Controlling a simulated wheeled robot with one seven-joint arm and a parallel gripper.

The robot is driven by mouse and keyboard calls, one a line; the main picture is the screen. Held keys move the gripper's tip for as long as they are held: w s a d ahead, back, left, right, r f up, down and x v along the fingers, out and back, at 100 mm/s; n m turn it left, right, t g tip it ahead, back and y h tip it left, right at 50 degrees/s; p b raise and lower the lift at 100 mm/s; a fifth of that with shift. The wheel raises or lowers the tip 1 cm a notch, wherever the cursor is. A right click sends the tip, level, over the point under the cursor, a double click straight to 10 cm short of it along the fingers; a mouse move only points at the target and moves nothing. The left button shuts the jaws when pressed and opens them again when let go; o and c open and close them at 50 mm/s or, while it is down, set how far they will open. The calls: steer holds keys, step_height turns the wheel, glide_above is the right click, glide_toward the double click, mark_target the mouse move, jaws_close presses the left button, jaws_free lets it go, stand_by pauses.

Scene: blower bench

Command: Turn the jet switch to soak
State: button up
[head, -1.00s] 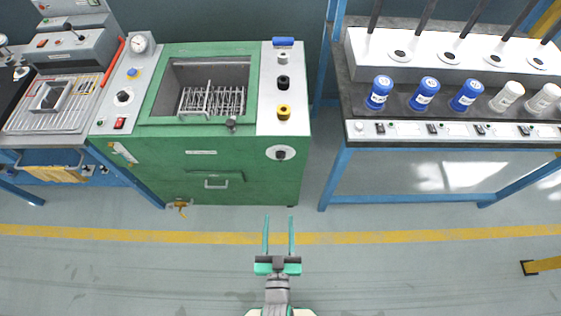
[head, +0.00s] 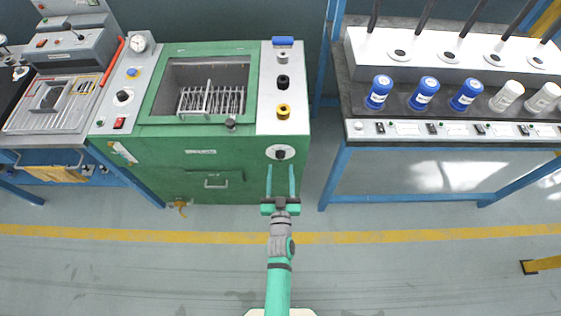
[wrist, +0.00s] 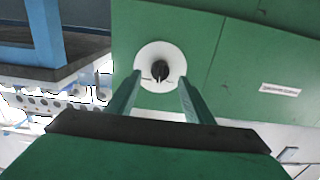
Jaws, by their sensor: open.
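A black knob on a round white plate (head: 271,152) sits on the front of the green machine (head: 228,172), near its upper right corner. In the wrist view the black knob (wrist: 160,70) shows on its white plate (wrist: 149,57), between and beyond my fingertips. No label naming the jet switch can be read. My gripper (head: 281,168) is open and empty, its two fingers pointing at the knob. It appears just short of the knob, without visible contact. It also shows in the wrist view (wrist: 158,88).
The green machine's top holds an open basin with a wire rack (head: 212,101), a black knob (head: 283,82) and a yellow knob (head: 284,111). A blue-framed bench (head: 335,165) with several bottles stands at right. The floor in front is clear.

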mark_target(280, 156)
steer(key=shift+w, duration=2.3)
steer(key=c, duration=1)
